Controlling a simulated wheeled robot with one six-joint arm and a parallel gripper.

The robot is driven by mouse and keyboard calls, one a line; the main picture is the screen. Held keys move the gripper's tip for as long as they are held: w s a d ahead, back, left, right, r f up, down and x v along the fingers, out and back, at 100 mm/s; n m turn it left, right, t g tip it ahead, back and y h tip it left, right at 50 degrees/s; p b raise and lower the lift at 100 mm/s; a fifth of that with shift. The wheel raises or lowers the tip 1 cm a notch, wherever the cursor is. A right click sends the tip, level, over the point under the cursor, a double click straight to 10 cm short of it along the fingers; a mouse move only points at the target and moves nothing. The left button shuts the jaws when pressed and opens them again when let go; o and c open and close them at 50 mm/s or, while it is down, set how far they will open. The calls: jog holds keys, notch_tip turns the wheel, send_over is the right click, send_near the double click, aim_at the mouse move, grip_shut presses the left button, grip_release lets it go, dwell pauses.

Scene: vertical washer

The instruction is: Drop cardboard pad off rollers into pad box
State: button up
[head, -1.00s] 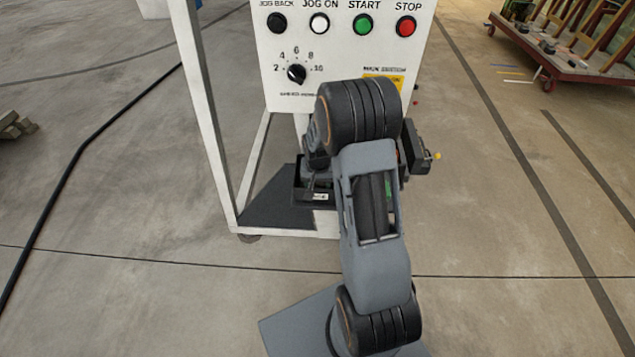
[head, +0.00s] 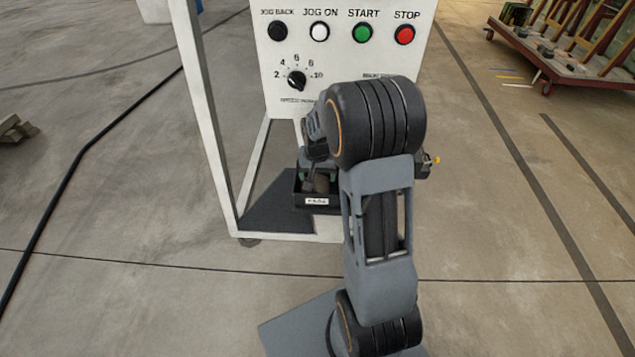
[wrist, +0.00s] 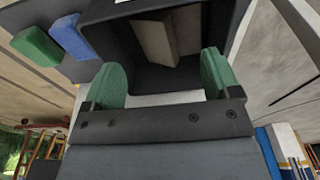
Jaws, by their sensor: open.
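The pad box (head: 317,201) is a small black open box with a white label, low on the white machine frame in the head view. It also shows in the wrist view (wrist: 215,76). A tan-brown cardboard pad (wrist: 153,40) lies tilted inside it, with another brown face beside it; I cannot tell if that is a second pad. The pad shows as a small brown patch in the head view (head: 321,183). My gripper (wrist: 160,78) is open, its green fingertips apart and empty, at the box mouth. My arm hides much of this area. I cannot make out the rollers.
A white control panel (head: 345,60) with buttons and a dial stands above the box. In the wrist view a green block (wrist: 37,47) and a blue block (wrist: 70,36) are beside the box. A red cart (head: 570,60) stands far right. A black cable (head: 75,160) crosses the left floor.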

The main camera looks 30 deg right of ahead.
jog(key=s+a+r+n+t, duration=0.1)
jog(key=s+a+r, duration=0.2)
jog(key=r, duration=0.2)
jog(key=s+a+r+n, duration=0.1)
jog(key=s+a+r, duration=0.15)
jog(key=r, duration=0.35)
jog(key=s+a+r+n, duration=0.1)
jog(key=s+a+n, duration=0.1)
jog(key=s, duration=0.4)
jog(key=s+a+r+n+t, duration=0.1)
jog(key=s+a+n, duration=0.1)
jog(key=s, duration=0.4)
jog(key=shift+a+r+y, duration=0.3)
jog(key=shift+a+y, duration=0.1)
jog(key=shift+a, duration=0.15)
notch_tip(320, 180, up, 3)
jog(key=shift+f+t+p, duration=0.15)
jog(key=shift+t+p, duration=0.15)
jog(key=shift+p, duration=0.85)
jog(key=shift+c, duration=0.2)
